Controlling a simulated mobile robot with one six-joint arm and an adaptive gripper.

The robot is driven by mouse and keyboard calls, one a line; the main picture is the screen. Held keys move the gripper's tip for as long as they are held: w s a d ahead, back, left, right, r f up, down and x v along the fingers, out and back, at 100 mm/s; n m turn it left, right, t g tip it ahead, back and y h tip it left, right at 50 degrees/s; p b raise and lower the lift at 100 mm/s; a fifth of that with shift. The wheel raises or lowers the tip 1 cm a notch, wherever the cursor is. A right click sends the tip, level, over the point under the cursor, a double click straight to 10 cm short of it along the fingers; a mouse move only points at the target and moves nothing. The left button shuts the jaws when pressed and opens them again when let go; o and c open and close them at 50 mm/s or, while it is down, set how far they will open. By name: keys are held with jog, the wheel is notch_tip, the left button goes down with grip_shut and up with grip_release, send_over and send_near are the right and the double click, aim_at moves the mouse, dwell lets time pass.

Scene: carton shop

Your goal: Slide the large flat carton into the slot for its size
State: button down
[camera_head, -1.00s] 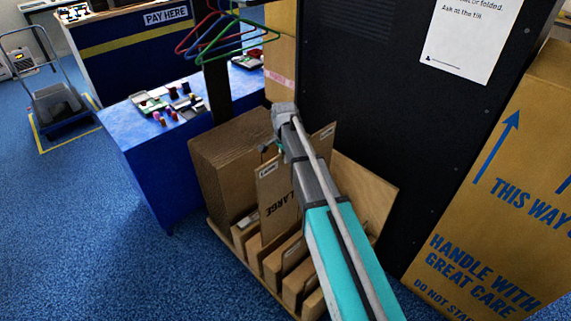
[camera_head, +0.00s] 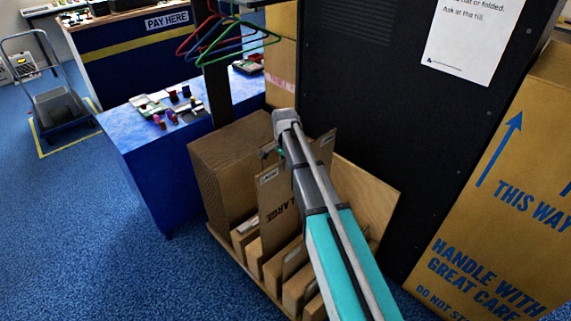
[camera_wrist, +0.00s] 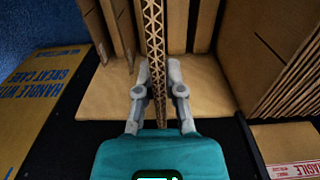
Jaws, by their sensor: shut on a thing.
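The large flat carton (camera_head: 279,205), brown and printed LARGE, stands upright at the wooden slotted rack (camera_head: 225,240). My arm covers part of it in the head view. In the wrist view its corrugated edge (camera_wrist: 154,45) runs up from between the fingers of my gripper (camera_wrist: 160,92), which is shut on it. The rack's bare board (camera_wrist: 105,97) shows on both sides of the edge, with upright dividers (camera_wrist: 118,28) at left. I cannot tell how deep the carton's lower edge sits.
A blue table (camera_head: 150,150) with small items is at left, with coloured hangers (camera_head: 230,42) above. A black cabinet (camera_head: 370,100) and a tall printed carton (camera_head: 500,210) stand at right. Blue floor is open at left.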

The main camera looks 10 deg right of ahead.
notch_tip(320, 180, down, 27)
jog(key=b, duration=2.7)
jog(key=shift+f, duration=0.2)
dwell(1.0)
dwell(0.3)
jog(key=c, duration=0.7)
grip_release()
jog(key=shift+r, duration=0.1)
